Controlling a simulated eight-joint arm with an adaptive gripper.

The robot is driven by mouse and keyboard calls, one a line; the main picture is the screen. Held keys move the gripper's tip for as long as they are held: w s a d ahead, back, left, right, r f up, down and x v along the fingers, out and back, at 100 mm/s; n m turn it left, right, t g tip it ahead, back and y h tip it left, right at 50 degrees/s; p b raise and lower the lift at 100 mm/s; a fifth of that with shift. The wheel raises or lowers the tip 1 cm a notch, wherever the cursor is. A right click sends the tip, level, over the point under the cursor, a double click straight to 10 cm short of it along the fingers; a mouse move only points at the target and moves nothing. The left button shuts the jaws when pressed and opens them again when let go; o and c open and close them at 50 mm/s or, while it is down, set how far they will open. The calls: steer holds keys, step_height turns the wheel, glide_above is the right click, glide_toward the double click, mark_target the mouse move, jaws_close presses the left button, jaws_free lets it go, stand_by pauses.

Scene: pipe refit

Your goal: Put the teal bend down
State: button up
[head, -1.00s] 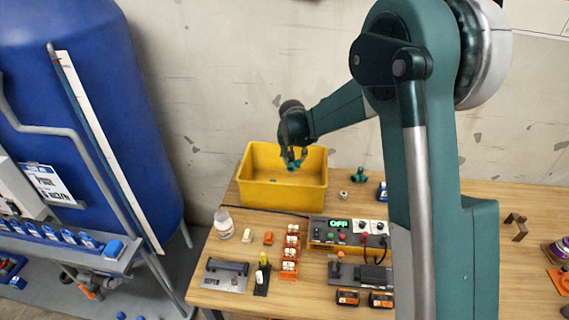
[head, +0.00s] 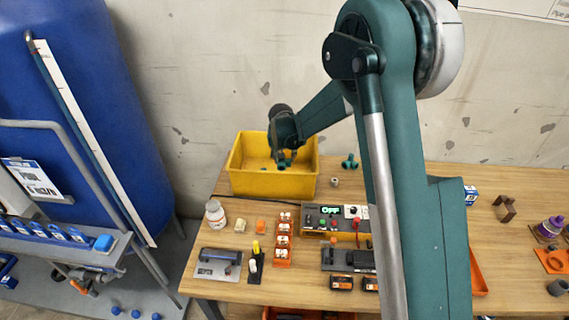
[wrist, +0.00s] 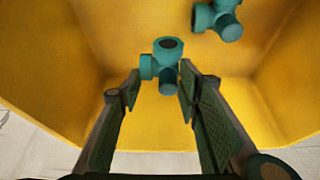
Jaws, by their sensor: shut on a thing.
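My gripper (head: 284,158) is inside the mouth of the yellow bin (head: 272,185), pointing down. In the wrist view its fingers (wrist: 160,84) are shut on a teal pipe piece, which I take as the teal bend (wrist: 165,62); a dark round end faces the camera. The teal bend is held within the bin walls; I cannot tell if it touches the floor. A second teal fitting (wrist: 217,18) lies in the bin beyond it, apart from the held one. In the head view the held piece is mostly hidden by the gripper.
Another teal fitting (head: 350,161) and a small pale nut (head: 334,182) stand on the bench right of the bin. The blue tank (head: 90,120) stands left.

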mark_target(284, 161)
steer(key=shift+f, duration=0.15)
steer(key=shift+f+b, duration=0.3)
steer(key=shift+f, duration=1.45)
steer(key=shift+c, duration=0.2)
steer(key=shift+f, duration=0.15)
steer(key=o, duration=0.9)
steer(key=shift+p+v, duration=0.75)
steer(key=shift+v, duration=5.4)
